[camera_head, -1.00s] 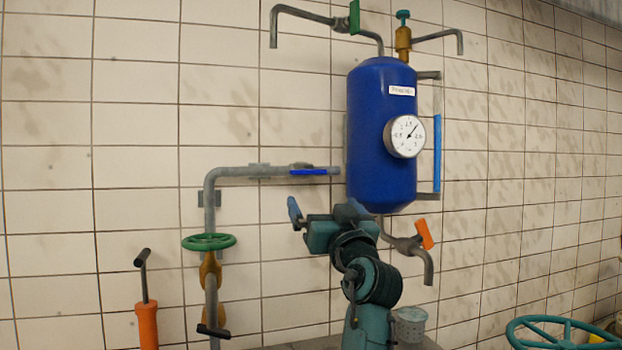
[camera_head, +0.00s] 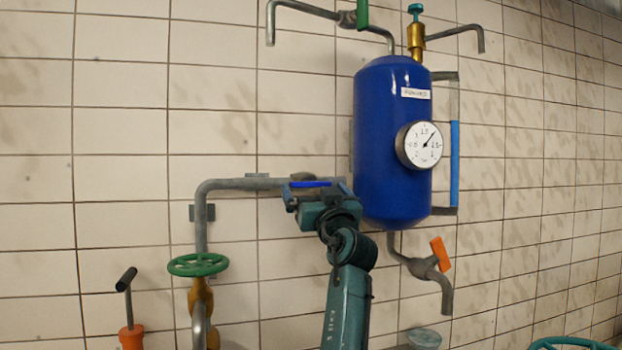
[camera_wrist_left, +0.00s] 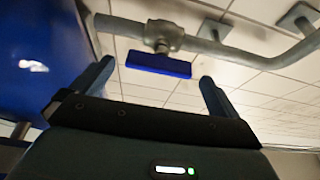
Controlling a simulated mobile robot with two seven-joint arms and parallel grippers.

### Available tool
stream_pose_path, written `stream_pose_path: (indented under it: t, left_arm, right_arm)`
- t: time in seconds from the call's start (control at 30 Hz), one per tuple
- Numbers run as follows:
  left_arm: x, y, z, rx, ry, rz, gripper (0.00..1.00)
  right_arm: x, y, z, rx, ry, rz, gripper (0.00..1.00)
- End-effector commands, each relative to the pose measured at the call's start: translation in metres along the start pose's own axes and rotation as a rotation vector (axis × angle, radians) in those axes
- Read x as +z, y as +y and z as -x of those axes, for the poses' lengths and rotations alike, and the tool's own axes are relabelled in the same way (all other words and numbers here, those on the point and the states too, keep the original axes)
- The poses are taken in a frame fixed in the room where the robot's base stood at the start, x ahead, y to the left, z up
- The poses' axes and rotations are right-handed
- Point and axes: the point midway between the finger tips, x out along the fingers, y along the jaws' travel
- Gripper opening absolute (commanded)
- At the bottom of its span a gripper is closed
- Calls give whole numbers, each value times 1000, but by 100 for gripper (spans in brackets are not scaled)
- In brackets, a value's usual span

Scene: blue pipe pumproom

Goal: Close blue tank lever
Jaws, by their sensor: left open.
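The blue lever (camera_head: 310,184) sits on the grey pipe just left of the blue tank (camera_head: 385,150) and lies roughly along the pipe. In the left wrist view the blue lever (camera_wrist_left: 158,64) hangs from a valve body on the pipe, ahead of the fingers. My left gripper (camera_head: 314,191) is open in front of and slightly below the lever. In the left wrist view my left gripper (camera_wrist_left: 156,74) has its two fingers spread apart, with the lever showing in the gap between them. I cannot tell whether they touch it. My right gripper is not in view.
An orange-handled tap (camera_head: 440,254) is below the tank. A round gauge (camera_head: 419,145) protrudes from the tank's front. The tiled wall is close behind.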

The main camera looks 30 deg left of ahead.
Motion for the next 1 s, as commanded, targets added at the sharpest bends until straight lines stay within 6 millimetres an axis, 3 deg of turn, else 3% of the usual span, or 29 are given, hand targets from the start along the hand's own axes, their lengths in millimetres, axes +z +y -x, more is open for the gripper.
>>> stream_pose_path:
  t: [0.1, 0.23, 0.63, 1.0]
  left_arm:
    - [-2, -1, -21, -1, -1, -2, 100]
    - [-1, 0, -33, -1, -1, -1, 100]
    - [1, 0, -39, 0, -1, 0, 99]
    - [1, 0, -39, 0, -1, 0, 69]
  right_arm:
    - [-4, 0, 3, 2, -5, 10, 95]
    - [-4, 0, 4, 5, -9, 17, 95]
    - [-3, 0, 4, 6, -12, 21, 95]
    - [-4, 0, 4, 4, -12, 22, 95]
